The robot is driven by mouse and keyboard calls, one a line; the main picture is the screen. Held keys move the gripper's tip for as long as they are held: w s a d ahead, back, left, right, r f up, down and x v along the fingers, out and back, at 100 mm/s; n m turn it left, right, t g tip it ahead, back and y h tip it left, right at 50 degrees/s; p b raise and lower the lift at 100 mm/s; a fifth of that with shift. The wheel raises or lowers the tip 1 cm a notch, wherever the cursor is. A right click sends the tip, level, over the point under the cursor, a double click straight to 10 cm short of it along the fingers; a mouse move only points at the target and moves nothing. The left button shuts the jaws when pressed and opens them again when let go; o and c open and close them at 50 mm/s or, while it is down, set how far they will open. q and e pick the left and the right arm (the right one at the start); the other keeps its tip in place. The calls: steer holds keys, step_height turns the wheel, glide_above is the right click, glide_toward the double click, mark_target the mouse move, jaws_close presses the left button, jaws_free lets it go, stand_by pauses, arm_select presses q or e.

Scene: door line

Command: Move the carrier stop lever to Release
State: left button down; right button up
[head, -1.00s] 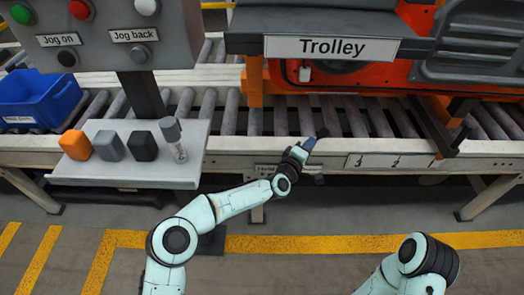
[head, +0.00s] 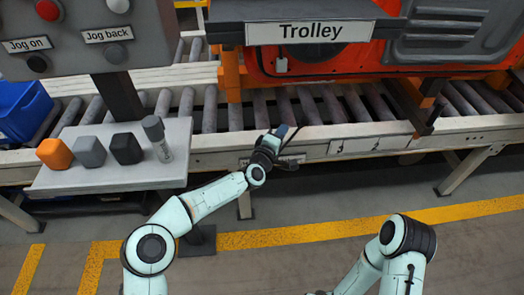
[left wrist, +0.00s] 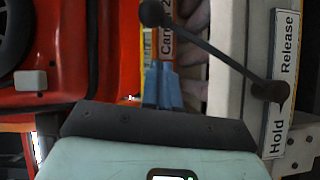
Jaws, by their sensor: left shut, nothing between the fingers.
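The carrier stop lever (left wrist: 212,48) is a thin dark rod with a round black knob in the left wrist view. Its pivot lies against a white plate (left wrist: 285,75) marked Hold and Release. The rod runs from the pivot to the upper left, and a short pointed tip at the pivot faces the Hold end. My left gripper (left wrist: 162,85) is shut and empty, with its blue fingers below the knob in that picture, apart from the rod. In the head view, my left gripper (head: 281,131) is at the conveyor's front rail and hides most of the plate. My right gripper is out of view.
The roller conveyor (head: 350,105) runs behind, with an orange carrier under the Trolley sign (head: 310,32). At left are a button panel (head: 85,45), a shelf (head: 110,178) with several blocks and a cylinder, and a blue bin (head: 22,110). Floor shows in front.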

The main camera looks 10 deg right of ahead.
arm_select(q)
steer(key=r+p+v, duration=0.1)
steer(key=p+v, duration=0.1)
steer(key=v, duration=0.8)
steer(key=shift+d+r, duration=0.25)
steer(key=shift+d, duration=0.05)
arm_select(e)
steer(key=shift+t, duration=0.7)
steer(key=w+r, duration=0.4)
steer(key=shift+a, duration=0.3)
